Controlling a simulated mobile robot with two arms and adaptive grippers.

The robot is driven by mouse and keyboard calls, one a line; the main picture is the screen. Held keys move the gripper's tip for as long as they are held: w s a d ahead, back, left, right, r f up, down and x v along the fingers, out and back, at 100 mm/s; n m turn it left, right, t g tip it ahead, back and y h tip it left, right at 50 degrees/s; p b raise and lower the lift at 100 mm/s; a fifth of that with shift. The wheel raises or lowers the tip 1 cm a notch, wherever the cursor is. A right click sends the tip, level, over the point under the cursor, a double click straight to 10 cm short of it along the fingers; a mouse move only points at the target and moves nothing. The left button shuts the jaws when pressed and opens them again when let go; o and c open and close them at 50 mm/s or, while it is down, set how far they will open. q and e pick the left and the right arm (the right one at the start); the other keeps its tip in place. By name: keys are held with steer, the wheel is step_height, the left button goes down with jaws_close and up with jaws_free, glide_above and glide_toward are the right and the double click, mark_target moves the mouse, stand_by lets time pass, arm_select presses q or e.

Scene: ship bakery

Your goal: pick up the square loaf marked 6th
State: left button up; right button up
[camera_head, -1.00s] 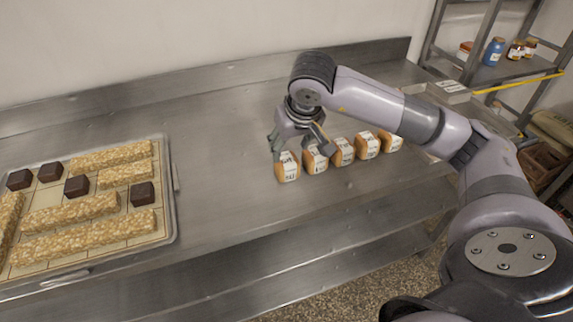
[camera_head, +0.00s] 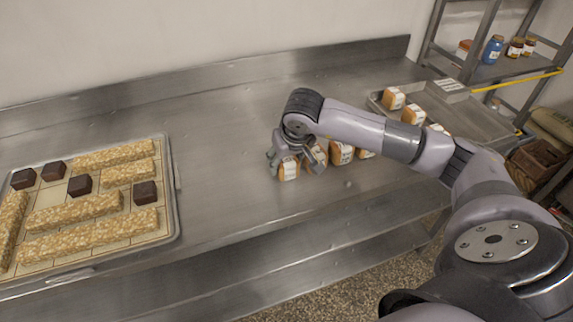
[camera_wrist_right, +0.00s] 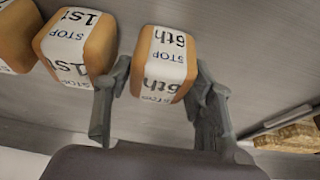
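The square loaf marked 6th (camera_wrist_right: 163,65) is orange-brown with a white paper band and sits at the near left end of a row on the steel counter. It also shows in the head view (camera_head: 289,170). My right gripper (camera_wrist_right: 163,72) is around it, one finger on each side, and looks open; the left finger is very close to the loaf. In the head view my right gripper (camera_head: 294,160) points down over this loaf. The loaf marked 1st (camera_wrist_right: 77,45) stands just left of it in the wrist view. My left gripper is out of view.
More banded loaves (camera_head: 342,153) continue the row to the right, partly hidden by my arm. A metal tray (camera_head: 478,118) at the back right holds other loaves (camera_head: 394,98). A tray (camera_head: 172,205) with oat bars and dark blocks lies left. The counter between is clear.

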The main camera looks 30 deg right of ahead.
steer(key=c, duration=0.7)
